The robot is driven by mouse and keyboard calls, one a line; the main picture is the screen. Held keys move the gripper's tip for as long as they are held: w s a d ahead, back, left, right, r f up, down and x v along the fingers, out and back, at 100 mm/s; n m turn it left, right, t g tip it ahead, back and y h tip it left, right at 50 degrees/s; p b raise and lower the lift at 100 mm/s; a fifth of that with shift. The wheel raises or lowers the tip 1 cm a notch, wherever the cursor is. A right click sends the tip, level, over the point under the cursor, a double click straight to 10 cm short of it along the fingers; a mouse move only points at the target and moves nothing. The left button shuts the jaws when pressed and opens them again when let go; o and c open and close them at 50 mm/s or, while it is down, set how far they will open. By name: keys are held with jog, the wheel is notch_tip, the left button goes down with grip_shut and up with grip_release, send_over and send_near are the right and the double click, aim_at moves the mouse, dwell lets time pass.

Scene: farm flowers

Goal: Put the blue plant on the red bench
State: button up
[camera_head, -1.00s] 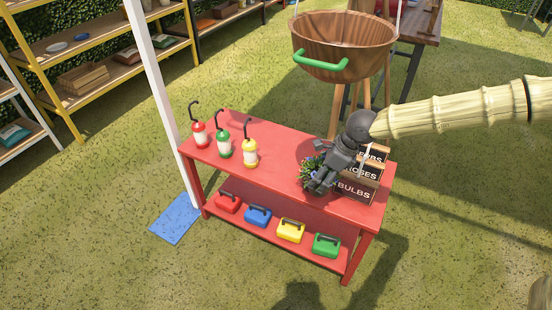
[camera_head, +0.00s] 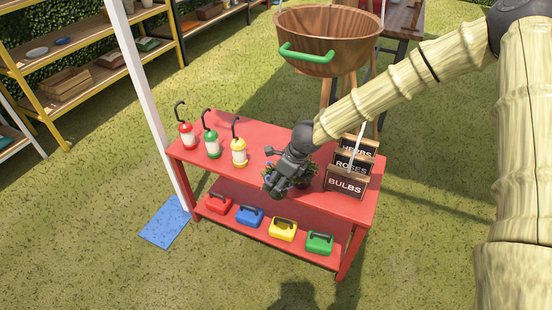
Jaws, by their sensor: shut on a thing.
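The red bench (camera_head: 340,204) stands in the middle of the view, with a lower shelf. My gripper (camera_head: 275,188) is over the bench top, between the yellow lantern and the signs. It is shut on the plant (camera_head: 304,178), which shows only as green leaves beside and behind the fingers. The plant's pot and most of its blossoms are hidden by my gripper. I cannot tell whether the plant touches the bench top.
Red (camera_head: 186,134), green (camera_head: 212,146) and yellow (camera_head: 239,152) lanterns stand left on the bench. Signs, including BULBS (camera_head: 345,184), stand right. Several small coloured cases fill the lower shelf. A wooden tub (camera_head: 330,40) stands behind, and a white post (camera_head: 150,95) at left.

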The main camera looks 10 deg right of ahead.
jog(key=shift+w+d+f+p, duration=0.3)
jog(key=shift+w+f, duration=0.5)
jog(key=shift+w, duration=1.25)
jog(key=shift+w+d+f+p, duration=0.2)
jog(key=shift+w+d+f, duration=0.4)
jog(key=shift+w, duration=1.5)
jog(key=shift+w+d+f+p, duration=0.25)
jog(key=shift+w+f, duration=0.7)
jog(key=shift+w, duration=1.1)
jog(key=shift+a+f, duration=0.1)
jog(key=o, duration=1.2)
jog(key=shift+v, duration=3.85)
